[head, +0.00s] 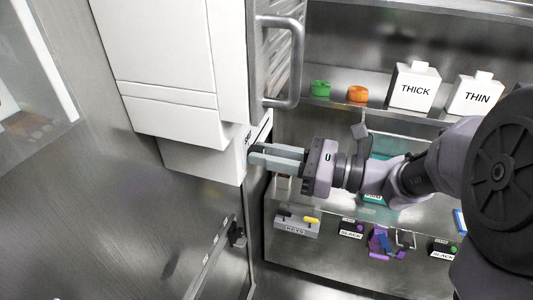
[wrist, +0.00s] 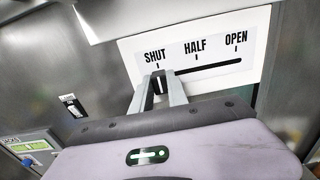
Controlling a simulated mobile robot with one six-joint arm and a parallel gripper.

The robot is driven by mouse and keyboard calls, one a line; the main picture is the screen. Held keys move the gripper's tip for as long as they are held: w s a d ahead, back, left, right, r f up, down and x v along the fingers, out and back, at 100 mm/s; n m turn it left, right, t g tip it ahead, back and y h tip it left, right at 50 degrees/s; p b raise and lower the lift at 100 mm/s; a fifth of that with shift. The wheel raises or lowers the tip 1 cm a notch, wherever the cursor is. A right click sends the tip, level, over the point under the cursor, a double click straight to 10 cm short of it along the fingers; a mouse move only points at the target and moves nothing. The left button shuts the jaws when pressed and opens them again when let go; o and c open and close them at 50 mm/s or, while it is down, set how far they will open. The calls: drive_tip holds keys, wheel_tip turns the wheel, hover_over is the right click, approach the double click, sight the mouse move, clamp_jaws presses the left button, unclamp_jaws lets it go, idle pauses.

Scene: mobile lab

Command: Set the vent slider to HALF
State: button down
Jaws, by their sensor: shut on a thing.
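The vent slider plate (wrist: 252,66) shows in the wrist view, with SHUT, HALF and OPEN marked from left to right above a dark slot. The dark slider knob (wrist: 159,86) is at the slot's left end, beneath the SHUT mark. My gripper (wrist: 160,80) is shut on the knob, one finger on each side, and the fingers partly hide it. In the head view, my gripper (head: 251,155) reaches left to the narrow side of the white housing (head: 200,160). The plate is seen there nearly edge-on and the knob is hidden.
A metal handle (head: 295,65) stands out above my gripper. Shelves to the right hold the THICK box (head: 413,88), the THIN box (head: 474,97), and green and orange items. The KEYS holder (head: 296,228) is below. A small switch (wrist: 73,106) is left of the plate.

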sight(259, 134)
idle(0.4)
drive_tip(key=w, duration=0.2)
drive_tip(key=w+d, duration=0.1)
drive_tip(key=w, duration=0.1)
drive_tip(key=w+d, duration=0.1)
drive_tip(key=shift+w, duration=0.4)
drive_tip(key=shift+s, duration=0.1)
drive_tip(key=c, duration=1.3)
unclamp_jaws()
drive_tip(key=b+v, duration=0.2)
drive_tip(key=v, duration=1.5)
drive_tip(key=shift+s+d+r, duration=0.1)
drive_tip(key=shift+d, duration=0.15)
